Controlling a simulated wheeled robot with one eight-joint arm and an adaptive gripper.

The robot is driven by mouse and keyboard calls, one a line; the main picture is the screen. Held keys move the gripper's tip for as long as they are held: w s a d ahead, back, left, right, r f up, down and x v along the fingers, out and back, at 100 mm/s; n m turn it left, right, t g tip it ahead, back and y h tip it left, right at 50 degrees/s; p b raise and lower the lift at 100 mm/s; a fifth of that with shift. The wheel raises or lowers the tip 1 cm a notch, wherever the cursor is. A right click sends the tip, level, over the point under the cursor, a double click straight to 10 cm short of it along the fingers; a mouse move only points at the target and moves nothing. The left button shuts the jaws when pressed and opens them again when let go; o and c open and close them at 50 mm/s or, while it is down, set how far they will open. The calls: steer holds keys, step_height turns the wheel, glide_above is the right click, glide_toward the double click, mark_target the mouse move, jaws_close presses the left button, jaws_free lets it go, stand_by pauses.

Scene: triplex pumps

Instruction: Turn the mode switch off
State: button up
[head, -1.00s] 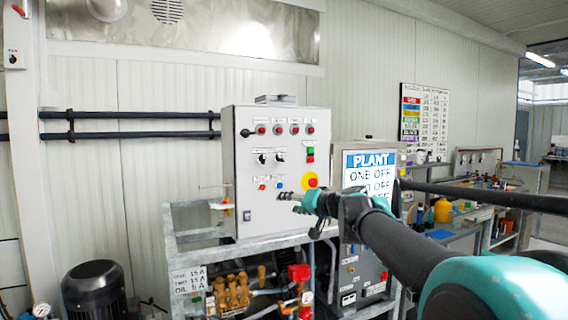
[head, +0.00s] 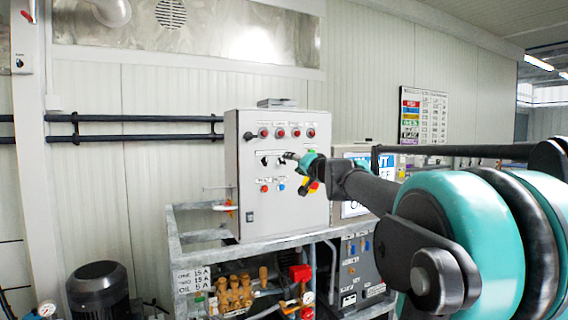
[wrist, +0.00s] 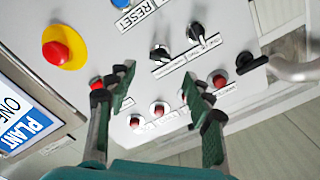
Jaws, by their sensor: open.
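The grey control panel (head: 250,210) stands upright ahead of me. Two black rotary switches sit side by side on it; in the wrist view one is at the middle (wrist: 160,53) and the other is further right (wrist: 197,32). Their labels are too small to read, so I cannot tell which is the mode switch. In the head view the left switch (head: 265,161) shows, and my gripper (head: 290,156) is close to the right one. In the wrist view my gripper (wrist: 161,86) is open and empty, its fingers pointing at the panel below the switches in the picture.
A red emergency button on yellow (wrist: 60,50) and a blue button (wrist: 121,3) marked RESET are near. Red lamps (wrist: 158,109) line the panel. A black handle (wrist: 250,62) is at its edge. A PLANT sign (wrist: 25,128) stands beside the panel.

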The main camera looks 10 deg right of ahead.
mark_target(283, 161)
steer(key=x, duration=0.7)
steer(key=c, duration=1.2)
